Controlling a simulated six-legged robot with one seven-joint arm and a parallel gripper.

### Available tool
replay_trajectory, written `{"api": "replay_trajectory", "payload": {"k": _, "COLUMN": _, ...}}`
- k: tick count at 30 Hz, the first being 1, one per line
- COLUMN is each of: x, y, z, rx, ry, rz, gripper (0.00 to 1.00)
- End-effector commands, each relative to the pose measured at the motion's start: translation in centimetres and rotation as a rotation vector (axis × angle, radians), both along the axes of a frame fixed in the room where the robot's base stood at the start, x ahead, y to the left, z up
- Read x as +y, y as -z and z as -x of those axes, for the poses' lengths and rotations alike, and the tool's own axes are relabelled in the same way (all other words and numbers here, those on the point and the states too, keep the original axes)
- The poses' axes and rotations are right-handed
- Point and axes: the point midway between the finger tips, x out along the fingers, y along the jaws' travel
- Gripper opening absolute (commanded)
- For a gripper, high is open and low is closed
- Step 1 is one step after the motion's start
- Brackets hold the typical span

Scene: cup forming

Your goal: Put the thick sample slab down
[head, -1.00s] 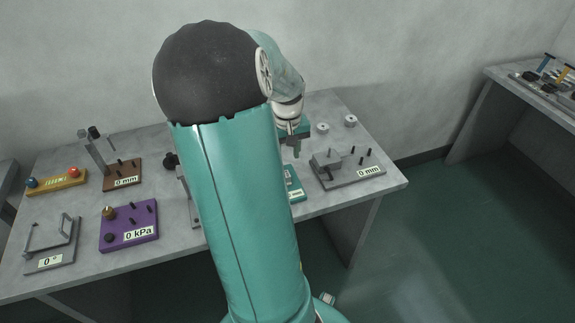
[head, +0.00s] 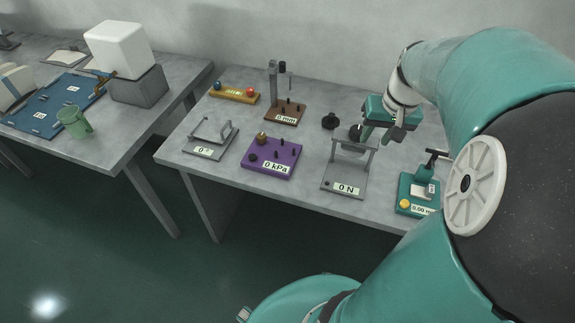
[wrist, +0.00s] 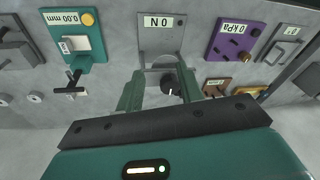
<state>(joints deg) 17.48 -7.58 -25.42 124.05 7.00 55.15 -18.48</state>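My gripper (head: 379,139) is over the grey bench, behind the grey 0 N fixture (head: 345,178). In the wrist view its two teal fingers (wrist: 162,78) stand apart, and I see nothing clamped between them. The 0 N fixture (wrist: 160,40) with its grey arch lies just beyond the fingertips. A black knob (wrist: 168,86) shows in the gap, on the bench beyond. I cannot make out the thick sample slab in either view.
The bench also holds a teal gauge (head: 418,195), a purple 0 kPa block (head: 271,158), a grey angle fixture (head: 210,140), a brown 0 mm stand (head: 285,112) and a yellow bar (head: 234,94). A second table on the left carries a green mug (head: 74,122) and a blue mat (head: 45,115).

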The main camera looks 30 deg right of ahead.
Motion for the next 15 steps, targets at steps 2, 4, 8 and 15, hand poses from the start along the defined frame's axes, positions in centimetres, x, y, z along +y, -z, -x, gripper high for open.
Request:
{"api": "replay_trajectory", "payload": {"k": 2, "x": 4.9, "y": -1.7, "z": -1.0, "rx": -0.051, "ry": -0.086, "rz": 0.015, "gripper": 0.37}}
{"api": "replay_trajectory", "payload": {"k": 4, "x": 8.8, "y": -2.8, "z": -1.2, "rx": -0.087, "ry": -0.152, "rz": 0.032, "gripper": 0.37}}
{"api": "replay_trajectory", "payload": {"k": 8, "x": 15.7, "y": -4.6, "z": -0.5, "rx": -0.156, "ry": -0.273, "rz": 0.077, "gripper": 0.37}}
{"api": "replay_trajectory", "payload": {"k": 15, "x": 24.1, "y": -5.8, "z": 2.7, "rx": -0.262, "ry": -0.429, "rz": 0.167, "gripper": 0.37}}
